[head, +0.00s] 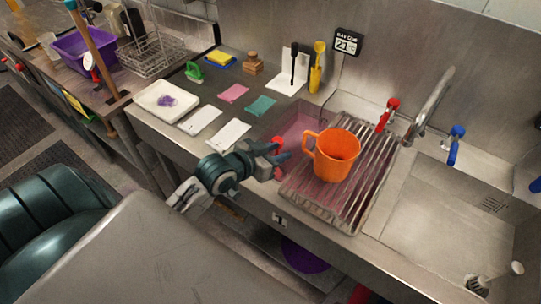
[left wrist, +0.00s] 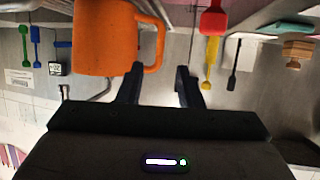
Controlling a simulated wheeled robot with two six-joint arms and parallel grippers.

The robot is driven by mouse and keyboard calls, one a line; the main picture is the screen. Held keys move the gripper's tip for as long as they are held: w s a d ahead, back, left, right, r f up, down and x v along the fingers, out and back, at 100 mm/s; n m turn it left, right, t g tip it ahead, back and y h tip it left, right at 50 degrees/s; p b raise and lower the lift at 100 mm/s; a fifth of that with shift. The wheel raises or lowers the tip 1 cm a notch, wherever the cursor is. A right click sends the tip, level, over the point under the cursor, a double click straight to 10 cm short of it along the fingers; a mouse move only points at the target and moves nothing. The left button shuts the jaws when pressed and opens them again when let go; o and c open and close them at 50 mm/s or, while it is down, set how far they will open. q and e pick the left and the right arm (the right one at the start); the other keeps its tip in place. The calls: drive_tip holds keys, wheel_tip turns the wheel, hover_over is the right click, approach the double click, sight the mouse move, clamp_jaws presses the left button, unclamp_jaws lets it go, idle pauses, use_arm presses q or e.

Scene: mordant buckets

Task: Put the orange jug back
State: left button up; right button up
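The orange jug (head: 340,158) stands upright on the slatted metal rack (head: 352,212), its handle toward the left. My left gripper (head: 279,158) is just left of the jug, at the rack's left edge. In the left wrist view the jug (left wrist: 103,38) fills the upper left, with its handle near one finger. The left gripper's fingers (left wrist: 160,82) are apart there with nothing between them. I cannot tell whether a finger touches the handle. My right gripper is not in view.
A red object (head: 278,142) shows right by the left gripper's fingers. Left of the rack lie cloths (head: 229,134) and a white tray (head: 165,101). Black and yellow tools (head: 317,67) stand behind. A faucet (head: 434,98) and a sink basin (head: 430,225) are at the right.

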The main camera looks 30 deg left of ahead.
use_arm(q)
drive_tip(key=v, duration=0.2)
drive_tip(key=shift+s+r, duration=0.2)
drive_tip(key=shift+s, duration=0.05)
idle(0.5)
idle(0.9)
